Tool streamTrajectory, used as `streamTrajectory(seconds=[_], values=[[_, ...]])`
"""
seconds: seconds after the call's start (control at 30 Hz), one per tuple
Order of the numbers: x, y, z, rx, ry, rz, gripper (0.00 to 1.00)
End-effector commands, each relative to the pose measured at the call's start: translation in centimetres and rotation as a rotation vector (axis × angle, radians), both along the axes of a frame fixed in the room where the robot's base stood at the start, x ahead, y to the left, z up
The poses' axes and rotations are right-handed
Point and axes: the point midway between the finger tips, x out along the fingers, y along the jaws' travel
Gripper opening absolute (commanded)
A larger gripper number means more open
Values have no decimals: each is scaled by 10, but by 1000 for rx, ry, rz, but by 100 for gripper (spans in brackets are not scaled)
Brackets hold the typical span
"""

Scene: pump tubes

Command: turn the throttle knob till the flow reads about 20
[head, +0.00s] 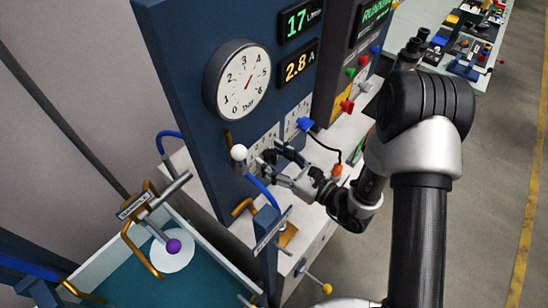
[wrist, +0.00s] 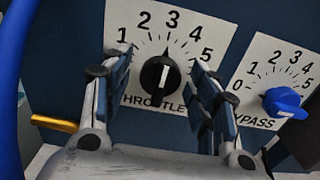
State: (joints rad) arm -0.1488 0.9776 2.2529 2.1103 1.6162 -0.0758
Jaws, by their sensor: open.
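The black throttle knob (wrist: 158,76) sits on a white dial plate (wrist: 180,38) in the wrist view. Its pointer stands upward, close to 3. My gripper (wrist: 162,80) is open, its fingers on the left and right of the knob, with gaps visible on both sides. In the head view my gripper (head: 284,163) is at the dark blue panel, and the knob is hidden or too small to make out. The green flow display (head: 301,20) reads 17 L/min.
The blue bypass knob (wrist: 284,102) is right of the throttle. An amber display (head: 297,64) reads 2.8 A beside a round bar gauge (head: 240,80). A white-tipped lever (head: 239,153) and a blue hose (head: 262,190) are left of my gripper.

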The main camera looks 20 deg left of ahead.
Motion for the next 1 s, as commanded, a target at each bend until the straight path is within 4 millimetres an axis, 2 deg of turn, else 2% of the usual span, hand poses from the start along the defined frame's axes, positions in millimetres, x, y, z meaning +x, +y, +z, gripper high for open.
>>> streamTrajectory(seconds=[0.23, 0.33, 0.47, 0.7, 0.83, 1.0], values=[[0, -1, 0, 0, 0, -1, 55], [-2, -9, 0, -1, 1, -3, 55], [-10, -30, 0, 0, 2, -6, 55], [-30, -78, 0, 0, 2, -8, 55], [-38, -97, 0, 0, 0, -6, 55], [-45, -109, 0, 0, 1, -2, 55]])
